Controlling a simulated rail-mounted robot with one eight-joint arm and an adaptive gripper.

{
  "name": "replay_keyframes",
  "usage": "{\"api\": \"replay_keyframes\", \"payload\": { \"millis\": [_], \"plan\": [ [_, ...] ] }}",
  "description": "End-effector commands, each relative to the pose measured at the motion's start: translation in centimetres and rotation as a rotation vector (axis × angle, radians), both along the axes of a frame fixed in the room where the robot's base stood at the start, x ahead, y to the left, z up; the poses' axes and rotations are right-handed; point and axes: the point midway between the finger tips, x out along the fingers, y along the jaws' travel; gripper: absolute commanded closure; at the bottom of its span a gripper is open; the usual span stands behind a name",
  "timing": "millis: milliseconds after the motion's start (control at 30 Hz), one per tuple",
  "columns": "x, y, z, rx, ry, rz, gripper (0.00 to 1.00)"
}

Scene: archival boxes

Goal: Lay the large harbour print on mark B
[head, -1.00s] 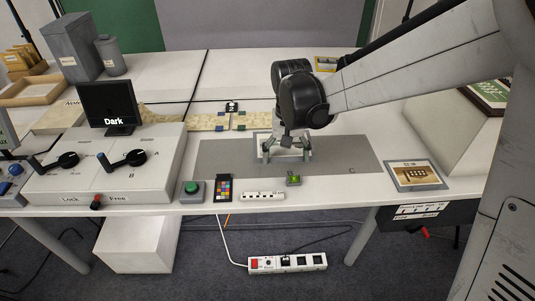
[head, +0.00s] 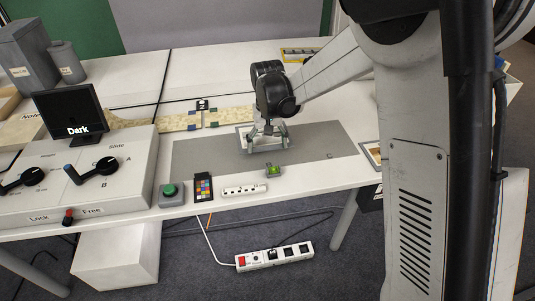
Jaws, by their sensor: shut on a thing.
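My gripper (head: 267,130) is low over the middle of the grey mat (head: 206,150). Its fingers are shut on a pale, white-bordered sheet (head: 265,147), which looks like a print. The sheet lies on or just above the mat; I cannot tell which. Its picture is mostly hidden by the fingers, so I cannot confirm the harbour. Mark C (head: 329,155) shows faintly at the mat's right end. I cannot see mark B; the sheet or gripper may cover it. Another framed print (head: 372,153) at the right is mostly hidden behind my column.
A lever console (head: 120,200) with a "Dark" screen (head: 70,114) stands left. The mat's right part is clear.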

Motion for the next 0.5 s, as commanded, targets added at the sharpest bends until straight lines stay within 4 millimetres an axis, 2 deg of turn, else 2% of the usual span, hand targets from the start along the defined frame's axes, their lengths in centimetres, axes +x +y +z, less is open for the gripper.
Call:
{"api": "replay_keyframes", "payload": {
  "millis": [167, 400, 500],
  "plan": [
    [0.2, -0.1, -1.0, 0.0, 0.0, 0.0, 0.49],
    [0.2, -0.1, -4.1, 0.0, 0.0, 0.0, 0.49],
    [0.2, -0.1, -4.2, 0.0, 0.0, 0.0, 0.49]
  ]
}}
